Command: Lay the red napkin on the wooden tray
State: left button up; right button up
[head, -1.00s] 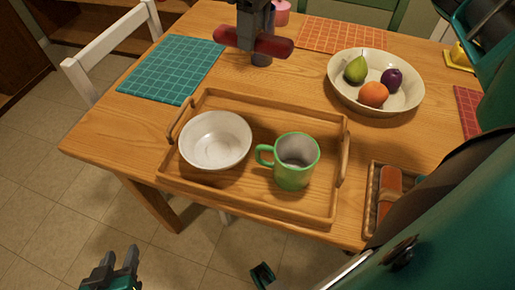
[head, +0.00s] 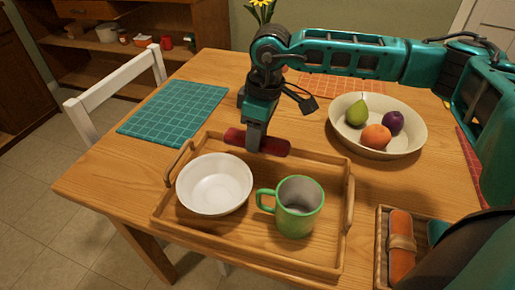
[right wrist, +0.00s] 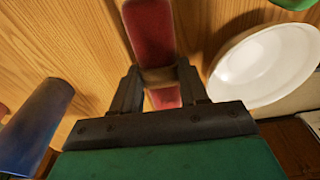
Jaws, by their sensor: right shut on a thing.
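The right wrist view also shows the red napkin (right wrist: 150,30) between the fingers of the right gripper (right wrist: 160,80). The napkin is at the far side of the wooden tray (head: 160,212), behind the bowl and mug. I cannot tell whether it touches the tray. My left gripper is not in view.
A white bowl (head: 214,184) and a green mug (head: 300,208) stand on the tray. A fruit bowl (head: 345,130) is at right, a teal placemat (head: 175,112) at left. A wooden box (head: 383,250) holds an orange roll (head: 401,245). A blue cylinder (right wrist: 38,125) is near my right gripper.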

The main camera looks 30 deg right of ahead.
notch_tip(320, 180, down, 5)
jog(key=shift+r, duration=0.2)
jog(key=shift+f+b, duration=0.15)
jog(key=shift+b, duration=0.3)
jog(key=o, duration=0.8)
